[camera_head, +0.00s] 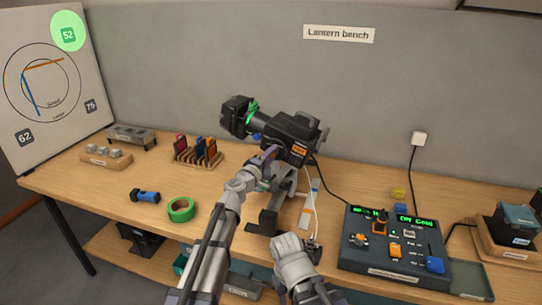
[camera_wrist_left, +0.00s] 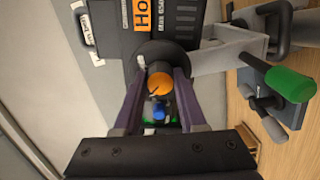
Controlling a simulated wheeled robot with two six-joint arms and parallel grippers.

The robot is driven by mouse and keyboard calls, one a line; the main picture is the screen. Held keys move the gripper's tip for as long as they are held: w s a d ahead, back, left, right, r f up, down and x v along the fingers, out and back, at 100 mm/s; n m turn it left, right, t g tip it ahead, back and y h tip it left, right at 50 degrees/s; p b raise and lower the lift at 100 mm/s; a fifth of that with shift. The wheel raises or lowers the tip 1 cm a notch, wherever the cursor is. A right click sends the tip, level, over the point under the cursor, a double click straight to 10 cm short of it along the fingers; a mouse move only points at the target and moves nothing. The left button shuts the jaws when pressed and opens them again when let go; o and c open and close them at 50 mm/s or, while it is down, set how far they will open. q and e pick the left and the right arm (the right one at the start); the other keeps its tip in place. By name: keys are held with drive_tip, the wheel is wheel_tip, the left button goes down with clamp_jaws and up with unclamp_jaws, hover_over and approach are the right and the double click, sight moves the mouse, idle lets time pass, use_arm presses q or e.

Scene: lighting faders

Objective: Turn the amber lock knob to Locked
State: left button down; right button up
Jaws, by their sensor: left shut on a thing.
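The amber lock knob (camera_wrist_left: 158,84) shows in the left wrist view as an orange disc with a dark mark, on the side of the black lantern (camera_head: 290,133). My left gripper (camera_wrist_left: 160,76) has one purple-grey finger on each side of the knob and is shut on it. In the head view my left gripper (camera_head: 269,156) reaches the lantern's near side, where it hides the knob. A blue knob (camera_wrist_left: 158,111) shows between the fingers. I cannot read any Locked marking. My right gripper (camera_head: 311,250) is low in front of the bench, and its fingers do not show clearly.
A control desk (camera_head: 385,255) with faders and green displays stands right of the lantern. Green tape (camera_head: 181,209), a blue torch (camera_head: 145,196) and a wooden rack (camera_head: 198,156) lie to the left. A white cable (camera_head: 313,205) hangs near my right arm.

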use_arm(q)
drive_tip(key=shift+n, duration=0.7)
drive_tip(key=shift+c, duration=2.3)
unclamp_jaws()
drive_tip(key=shift+s+a, duration=0.1)
drive_tip(key=v, duration=0.7)
drive_tip(key=shift+s, duration=0.3)
drive_tip(key=shift+a+f, duration=0.1)
